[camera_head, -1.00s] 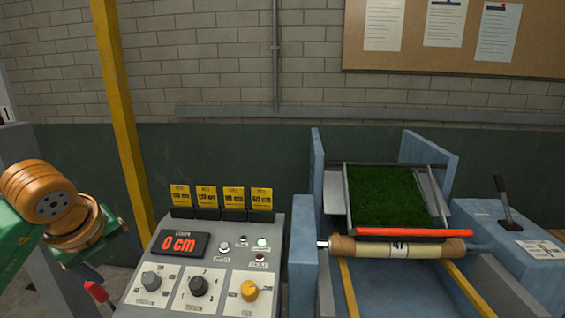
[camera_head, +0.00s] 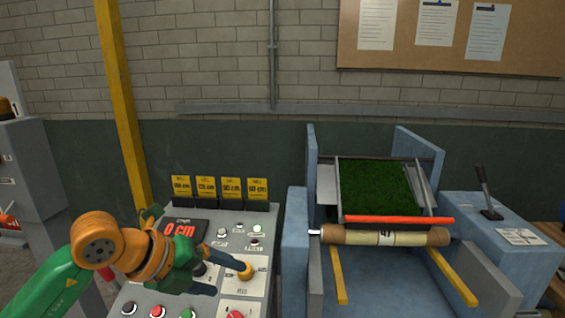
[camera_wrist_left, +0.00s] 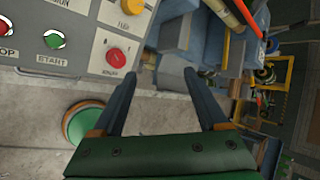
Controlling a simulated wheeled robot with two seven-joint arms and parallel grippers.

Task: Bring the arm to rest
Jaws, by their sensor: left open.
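My left arm comes in from the left in the head view, with an orange and green wrist. My left gripper (camera_head: 224,279) is over the lower part of the grey control console (camera_head: 266,222). In the left wrist view its two dark fingers (camera_wrist_left: 165,85) stand wide apart with nothing between them. The console's red knob (camera_wrist_left: 116,57) and green START button (camera_wrist_left: 54,39) lie beyond the fingers, at upper left. The yellow knob (camera_head: 245,270) is close beside the gripper in the head view. I cannot tell whether they touch. My right gripper is not in view.
The console's display (camera_head: 181,229) reads 0 cm, partly covered by my wrist. To the right stands a blue machine (camera_head: 296,232) with a green turf piece (camera_head: 378,188), a red bar (camera_head: 398,219) and a roll (camera_head: 385,237). A lever (camera_head: 487,192) stands further right. A yellow post (camera_head: 122,110) rises behind.

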